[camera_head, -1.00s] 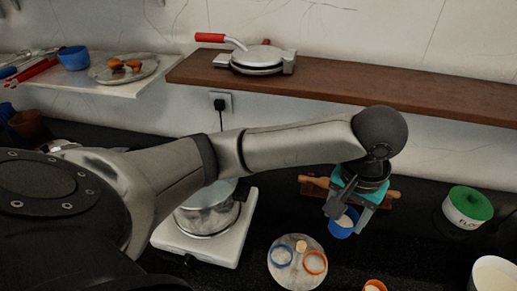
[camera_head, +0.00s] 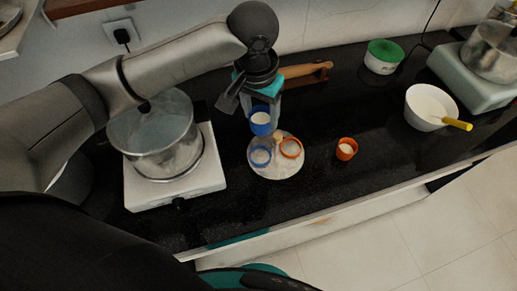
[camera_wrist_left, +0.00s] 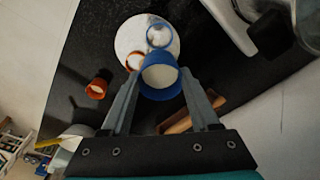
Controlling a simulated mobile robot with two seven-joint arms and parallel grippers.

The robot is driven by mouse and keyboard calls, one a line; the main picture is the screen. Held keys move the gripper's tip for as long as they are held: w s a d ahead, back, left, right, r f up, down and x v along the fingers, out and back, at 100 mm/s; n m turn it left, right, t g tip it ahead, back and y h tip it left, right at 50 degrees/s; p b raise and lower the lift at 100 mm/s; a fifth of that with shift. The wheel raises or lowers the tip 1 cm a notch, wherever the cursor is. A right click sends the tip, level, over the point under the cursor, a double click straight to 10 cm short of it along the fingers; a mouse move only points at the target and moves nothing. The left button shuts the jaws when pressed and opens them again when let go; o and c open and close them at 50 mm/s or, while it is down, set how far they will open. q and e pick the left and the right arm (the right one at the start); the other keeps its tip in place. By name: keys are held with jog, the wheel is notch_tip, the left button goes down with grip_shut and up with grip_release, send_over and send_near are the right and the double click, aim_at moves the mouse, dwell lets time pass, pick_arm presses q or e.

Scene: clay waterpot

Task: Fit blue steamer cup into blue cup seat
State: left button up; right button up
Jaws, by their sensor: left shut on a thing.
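My left gripper (camera_head: 263,107) is shut on the blue steamer cup (camera_head: 260,124), which holds something white. The cup also shows between the fingers in the left wrist view (camera_wrist_left: 160,76). In the head view it appears just behind the blue cup seat (camera_head: 260,156), a blue ring on a round pale plate (camera_head: 277,172). In the wrist view the cup is apart from the blue seat (camera_wrist_left: 159,36). How high the cup is above the plate is hard to tell. My right gripper is not in view.
An orange ring (camera_head: 291,148) sits beside the blue one. An orange cup (camera_head: 346,149) stands to the right. A glass pot (camera_head: 160,140) on a white burner (camera_head: 200,180) stands left.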

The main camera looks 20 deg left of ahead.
pick_arm(q)
notch_tip(320, 180, down, 13)
jog(key=b, duration=0.3)
jog(key=shift+r, duration=0.2)
jog(key=shift+f, duration=0.35)
jog(key=o, duration=1.3)
jog(key=shift+o, duration=0.2)
jog(key=shift+r, duration=0.3)
jog(key=r+p, duration=0.1)
jog(key=r, duration=0.3)
jog(key=s+r+p, duration=0.1)
jog(key=r, duration=0.2)
jog(key=r+p, duration=0.1)
jog(key=r, duration=0.3)
jog(key=shift+s+a+r, duration=0.2)
jog(key=shift+s+r, duration=0.05)
jog(key=shift+r, duration=0.05)
